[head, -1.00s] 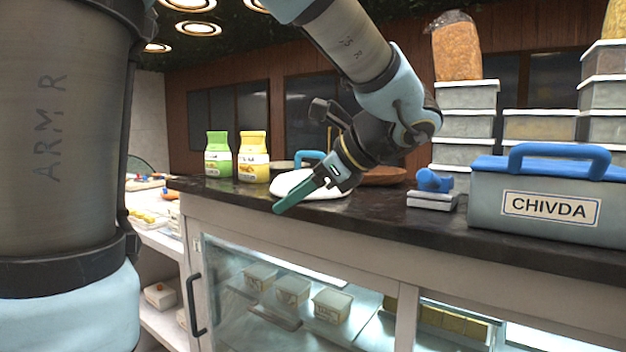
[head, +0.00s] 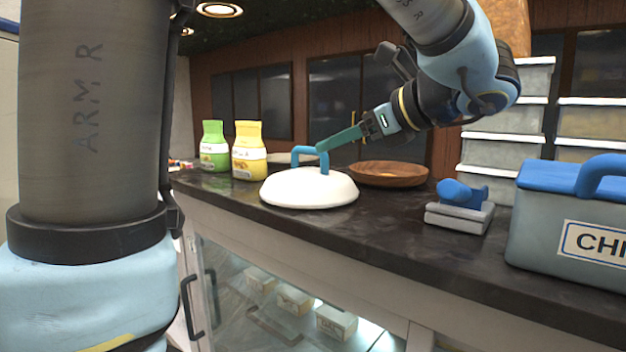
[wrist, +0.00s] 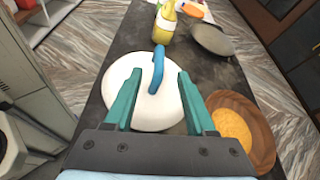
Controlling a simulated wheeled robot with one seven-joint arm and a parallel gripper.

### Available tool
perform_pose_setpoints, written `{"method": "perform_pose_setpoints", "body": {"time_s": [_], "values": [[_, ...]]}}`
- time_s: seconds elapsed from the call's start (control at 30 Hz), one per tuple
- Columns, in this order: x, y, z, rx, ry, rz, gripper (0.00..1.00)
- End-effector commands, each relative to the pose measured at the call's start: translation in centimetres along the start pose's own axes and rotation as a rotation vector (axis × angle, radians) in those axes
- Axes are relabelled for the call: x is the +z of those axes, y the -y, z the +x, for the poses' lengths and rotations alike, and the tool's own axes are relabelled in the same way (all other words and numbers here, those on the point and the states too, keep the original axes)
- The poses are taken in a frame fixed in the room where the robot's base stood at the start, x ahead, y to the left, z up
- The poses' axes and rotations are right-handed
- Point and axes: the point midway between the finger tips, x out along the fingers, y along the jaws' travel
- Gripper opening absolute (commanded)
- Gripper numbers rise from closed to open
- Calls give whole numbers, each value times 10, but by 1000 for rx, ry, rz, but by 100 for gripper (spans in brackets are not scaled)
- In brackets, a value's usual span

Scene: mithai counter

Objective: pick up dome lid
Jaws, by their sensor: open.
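The dome lid (head: 309,190) is white with a blue arched handle (head: 311,155) and rests on the dark counter. My gripper (head: 328,147) has teal fingers and is close to the handle in the head view; whether it touches is not clear there. In the wrist view my gripper (wrist: 155,90) is open, with its fingers apart over the white lid (wrist: 140,95). The blue handle (wrist: 157,70) shows between and just beyond the fingertips. Whatever lies under the lid is hidden.
A wooden bowl (head: 388,175) with orange contents (wrist: 232,132) sits just right of the lid. Green (head: 214,147) and yellow (head: 249,152) packs stand to the left. A blue-topped grey device (head: 461,205) and a blue-lidded CHIVDA box (head: 570,220) stand to the right.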

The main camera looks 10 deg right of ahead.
Motion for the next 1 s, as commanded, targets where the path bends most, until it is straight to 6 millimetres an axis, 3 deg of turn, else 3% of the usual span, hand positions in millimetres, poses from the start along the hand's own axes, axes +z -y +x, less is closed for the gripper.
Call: {"method": "perform_pose_setpoints", "body": {"time_s": [0.63,0.93,1.0], "values": [[3,-2,75,3,-1,0,56],[1,-2,81,0,-2,-1,56],[1,-2,81,0,-2,-1,49]]}}
